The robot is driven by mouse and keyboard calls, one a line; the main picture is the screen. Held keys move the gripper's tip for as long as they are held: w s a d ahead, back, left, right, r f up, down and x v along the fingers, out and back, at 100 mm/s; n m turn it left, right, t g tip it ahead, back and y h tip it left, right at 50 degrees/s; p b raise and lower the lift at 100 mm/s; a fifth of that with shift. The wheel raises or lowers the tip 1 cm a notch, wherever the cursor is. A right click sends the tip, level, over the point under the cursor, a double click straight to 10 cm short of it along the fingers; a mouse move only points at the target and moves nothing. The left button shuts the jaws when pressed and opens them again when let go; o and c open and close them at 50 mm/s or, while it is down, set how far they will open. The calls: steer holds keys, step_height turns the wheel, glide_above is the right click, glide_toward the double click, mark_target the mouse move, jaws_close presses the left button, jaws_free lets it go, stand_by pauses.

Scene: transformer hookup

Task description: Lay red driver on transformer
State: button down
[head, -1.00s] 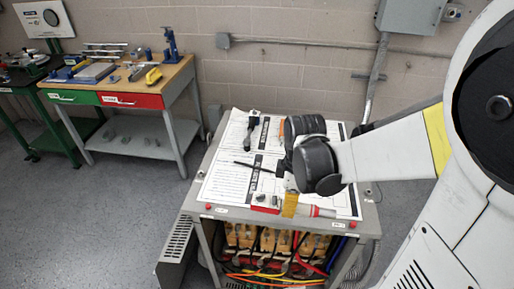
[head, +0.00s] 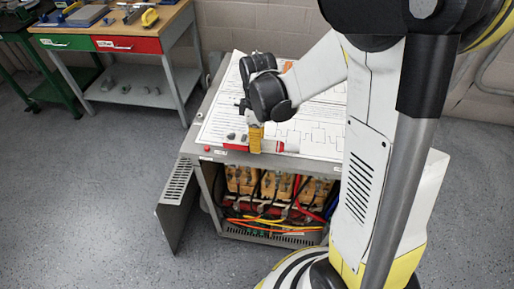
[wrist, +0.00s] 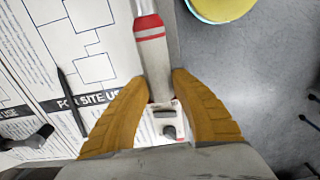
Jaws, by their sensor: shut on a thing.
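A red-and-white banded tool, which looks like the red driver (wrist: 150,38), lies along the front edge of the transformer top (head: 222,120). Its red end shows left of my gripper (head: 255,151) in the head view, and its white end with red bands shows right of it. In the wrist view, my yellow fingers (wrist: 162,80) point down on both sides of the tool and close on its pale middle. A white piece with a dark knob (wrist: 168,131) shows between the fingers. Whether the tool touches the top is unclear.
Printed sheets (head: 310,118) cover the transformer top. A thin black tool (wrist: 72,103) lies on them. The cabinet front is open, showing coils and cables (head: 270,190). A workbench (head: 115,40) stands back left; the floor between is clear.

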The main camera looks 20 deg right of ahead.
step_height(320, 180, down, 3)
steer(key=shift+f+b, duration=0.1)
steer(key=shift+b, duration=0.55)
steer(key=c, duration=1.2)
jaws_free()
steer(key=shift+o, duration=0.2)
step_height(320, 180, up, 12)
steer(key=p, duration=0.4)
steer(key=shift+p, duration=0.35)
steer(key=s+a+r+m+t, duration=0.3)
steer(key=s+r+m+t, duration=0.4)
steer(key=s+r+m, duration=0.2)
steer(key=shift+s+a+r+m, duration=0.15)
steer(key=shift+s+r+m, duration=0.25)
steer(key=shift+s+m, duration=0.85)
